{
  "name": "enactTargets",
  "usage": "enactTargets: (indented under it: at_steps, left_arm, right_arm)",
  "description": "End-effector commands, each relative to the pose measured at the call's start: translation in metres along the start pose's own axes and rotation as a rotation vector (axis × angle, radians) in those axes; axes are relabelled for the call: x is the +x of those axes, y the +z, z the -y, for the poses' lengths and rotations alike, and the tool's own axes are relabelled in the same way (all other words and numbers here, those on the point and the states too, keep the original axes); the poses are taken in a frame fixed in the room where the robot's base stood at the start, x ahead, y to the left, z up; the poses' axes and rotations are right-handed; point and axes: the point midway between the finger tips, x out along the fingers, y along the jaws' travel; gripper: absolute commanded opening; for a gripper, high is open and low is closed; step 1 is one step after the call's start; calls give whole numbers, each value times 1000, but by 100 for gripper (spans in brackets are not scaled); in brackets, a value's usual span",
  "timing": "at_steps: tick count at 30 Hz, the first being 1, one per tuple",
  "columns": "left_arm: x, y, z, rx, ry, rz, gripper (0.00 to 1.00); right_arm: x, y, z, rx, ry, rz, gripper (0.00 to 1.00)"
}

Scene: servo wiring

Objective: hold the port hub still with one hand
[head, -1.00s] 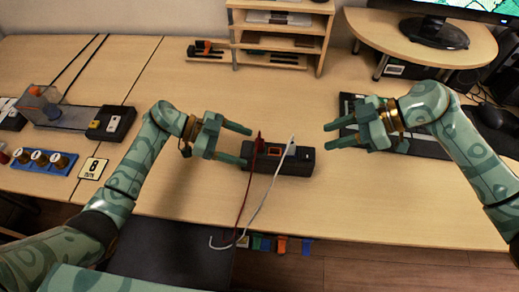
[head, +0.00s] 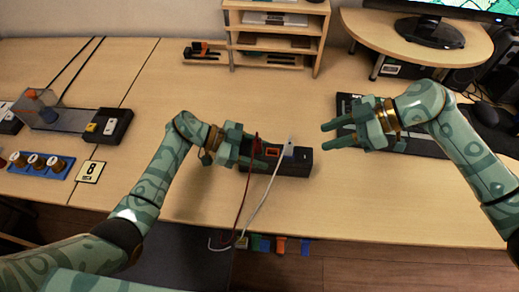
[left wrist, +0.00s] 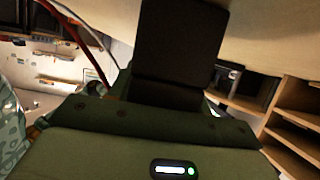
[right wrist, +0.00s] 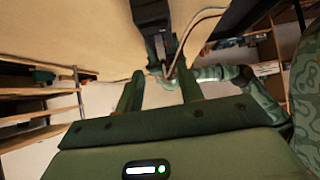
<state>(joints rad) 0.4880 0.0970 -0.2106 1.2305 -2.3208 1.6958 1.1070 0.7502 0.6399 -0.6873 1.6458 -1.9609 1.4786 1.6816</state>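The port hub (head: 293,168) is a long black box with an orange-framed opening, lying on the table in the middle of the head view. A red lead (head: 243,190) and a white lead (head: 262,192) rise from its top. My left gripper (head: 246,154) is at the hub's left end, with its fingers around that end. In the left wrist view the hub's dark end (left wrist: 182,40) fills the space between the fingers and hides much of them; I cannot tell whether they press on it. My right gripper (head: 326,136) is open and empty, right of the hub and apart from it.
The leads run over the table's front edge, where several coloured tags (head: 280,244) show. A keyboard (head: 425,140) lies behind my right gripper. A wooden shelf (head: 277,35) stands at the back. Left are a black box (head: 109,125) and a number card (head: 90,171).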

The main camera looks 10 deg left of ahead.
Motion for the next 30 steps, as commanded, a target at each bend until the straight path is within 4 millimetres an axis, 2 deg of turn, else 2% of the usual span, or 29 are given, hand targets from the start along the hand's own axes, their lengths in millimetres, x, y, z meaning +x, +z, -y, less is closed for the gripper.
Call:
enactTargets:
  at_steps: [4, 8, 10, 13, 17, 22, 27, 30]
  left_arm:
    - [0, 0, 0, 0, 0, 0, 22]
    - [0, 0, 0, 0, 0, 0, 22]
    - [0, 0, 0, 0, 0, 0, 22]
    - [0, 0, 0, 0, 0, 0, 22]
    - [0, 0, 0, 0, 0, 0, 22]
    - [0, 0, 0, 0, 0, 0, 22]
    - [0, 0, 0, 0, 0, -1, 22]
    - [0, 0, 0, 0, 0, -1, 22]
  right_arm:
    - [-10, -15, -11, -34, 25, -1, 37]
    - [-22, -58, -28, -164, 39, 43, 37]
    - [-21, -83, -30, -360, 19, 111, 37]
    - [-16, -98, -26, -793, -51, 206, 37]
    - [-12, -103, -22, -1290, -168, 282, 37]
    - [-7, -96, -14, -1889, -373, 307, 37]
    - [2, -78, -4, -2410, -595, 218, 37]
    - [5, -72, -1, -2654, -685, 141, 37]
